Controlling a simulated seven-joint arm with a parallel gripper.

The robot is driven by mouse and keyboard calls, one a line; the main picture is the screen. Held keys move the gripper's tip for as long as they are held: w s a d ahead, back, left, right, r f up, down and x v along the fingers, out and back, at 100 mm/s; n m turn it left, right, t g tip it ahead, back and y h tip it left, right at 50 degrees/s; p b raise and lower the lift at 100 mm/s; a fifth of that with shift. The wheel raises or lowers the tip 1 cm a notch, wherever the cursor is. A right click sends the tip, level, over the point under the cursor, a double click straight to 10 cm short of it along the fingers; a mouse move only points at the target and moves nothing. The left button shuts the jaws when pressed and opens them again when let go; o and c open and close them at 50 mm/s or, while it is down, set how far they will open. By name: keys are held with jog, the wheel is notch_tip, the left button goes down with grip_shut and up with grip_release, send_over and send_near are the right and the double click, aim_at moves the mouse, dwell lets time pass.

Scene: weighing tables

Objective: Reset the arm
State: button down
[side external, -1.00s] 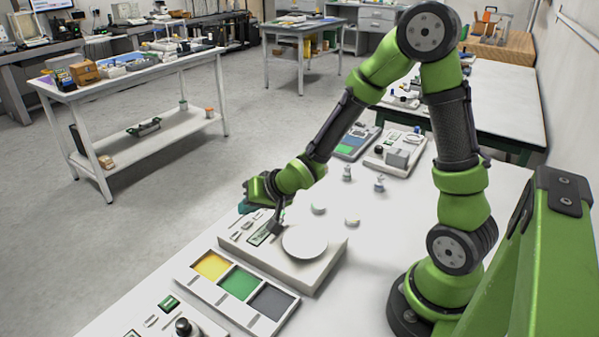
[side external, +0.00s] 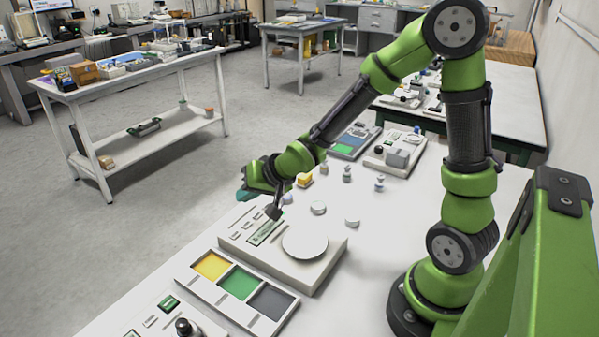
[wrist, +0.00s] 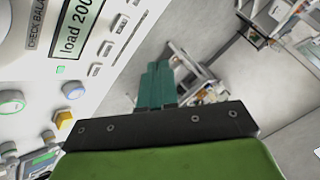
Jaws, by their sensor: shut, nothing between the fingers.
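My gripper (side external: 243,196) is held above the left edge of the white table, at the far-left side of the check balance. Its teal fingers (wrist: 157,86) are together in the wrist view, with nothing held. The white balance (side external: 313,278) has a round pan (side external: 304,242) that looks empty. Its display (wrist: 80,22) shows "load 200" in the wrist view, cut off at the frame edge.
A tray with yellow, green and grey panels (side external: 238,283) lies in front of the balance. A yellow block (side external: 305,181), small weights (side external: 347,174) and pale round pieces (side external: 318,208) stand behind it. Open floor lies left.

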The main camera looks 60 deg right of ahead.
jog(key=shift+s+d+f+n+g, duration=0.15)
jog(key=shift+s+f+g, duration=0.3)
jog(key=shift+s, duration=0.2)
jog(key=shift+s+d+f+n+g, duration=0.15)
jog(key=shift+s+f+g, duration=0.25)
jog(key=shift+s, duration=0.2)
jog(key=s+a+r+n+y, duration=0.1)
jog(key=s+a+r+n, duration=0.1)
jog(key=s+r, duration=1.3)
jog(key=shift+s+n, duration=0.6)
jog(key=shift+s, duration=0.4)
